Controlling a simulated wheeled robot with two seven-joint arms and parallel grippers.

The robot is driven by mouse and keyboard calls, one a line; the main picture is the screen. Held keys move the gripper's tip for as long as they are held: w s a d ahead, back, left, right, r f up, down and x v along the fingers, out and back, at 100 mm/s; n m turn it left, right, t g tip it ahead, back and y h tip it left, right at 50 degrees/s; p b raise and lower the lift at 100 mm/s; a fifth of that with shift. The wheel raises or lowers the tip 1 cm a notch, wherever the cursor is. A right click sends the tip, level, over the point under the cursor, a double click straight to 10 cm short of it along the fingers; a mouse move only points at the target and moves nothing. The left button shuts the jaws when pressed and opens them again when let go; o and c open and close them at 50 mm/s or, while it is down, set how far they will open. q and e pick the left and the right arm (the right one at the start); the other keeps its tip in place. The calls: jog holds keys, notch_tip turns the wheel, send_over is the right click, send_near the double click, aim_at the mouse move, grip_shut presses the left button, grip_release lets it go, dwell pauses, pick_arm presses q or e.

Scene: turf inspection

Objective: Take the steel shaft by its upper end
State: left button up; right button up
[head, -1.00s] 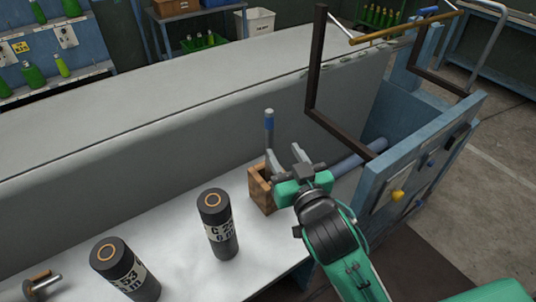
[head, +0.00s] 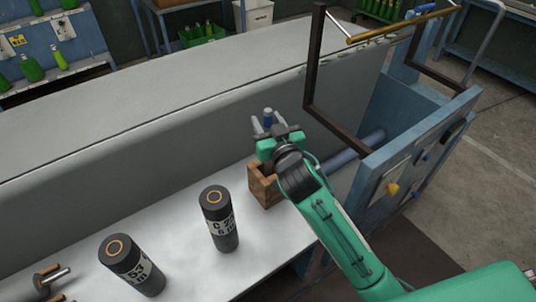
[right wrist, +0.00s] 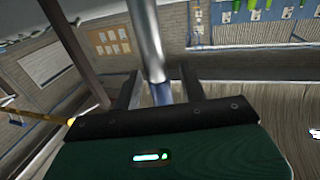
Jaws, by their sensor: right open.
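The steel shaft stands upright out of a small wooden block box on the bench. In the right wrist view the shaft (right wrist: 147,45) runs down the middle, between the two open fingers of the gripper (right wrist: 159,88), with a blue part lower down. I cannot tell whether a finger touches it. My left gripper is not in view.
The wooden box (head: 263,188) sits under my right gripper. Two dark labelled cylinders (head: 219,218) (head: 132,265) stand on the white bench to the left. A blue frame with a dark bar (head: 313,60) rises at the right. A grey wall runs behind the bench.

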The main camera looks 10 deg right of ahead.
grip_shut()
jog(key=shift+r, duration=0.1)
dwell(0.3)
